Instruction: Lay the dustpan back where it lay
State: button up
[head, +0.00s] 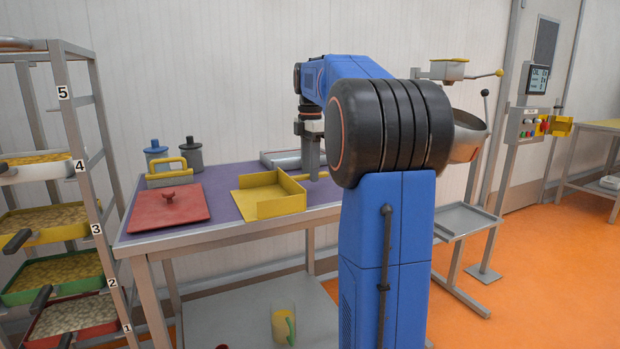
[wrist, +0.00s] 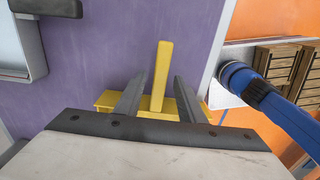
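The yellow dustpan (head: 270,197) lies on the purple top of the table (head: 228,188), with its open side facing left and its handle pointing right in the head view. My gripper (head: 312,174) is pointed down at the handle end. In the wrist view, the dustpan's handle (wrist: 162,70) runs between the two grey fingers of my gripper (wrist: 160,78), with a gap on each side. The fingers are open around the handle. Most of the pan is hidden behind the gripper body in the wrist view.
A metal tray (head: 281,159) is at the back. A numbered rack (head: 85,130) stands at the left. The table's front edge is close.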

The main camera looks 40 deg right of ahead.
notch_tip(320, 180, up, 9)
dwell(0.4)
jog(key=shift+r, duration=0.1)
dwell(0.3)
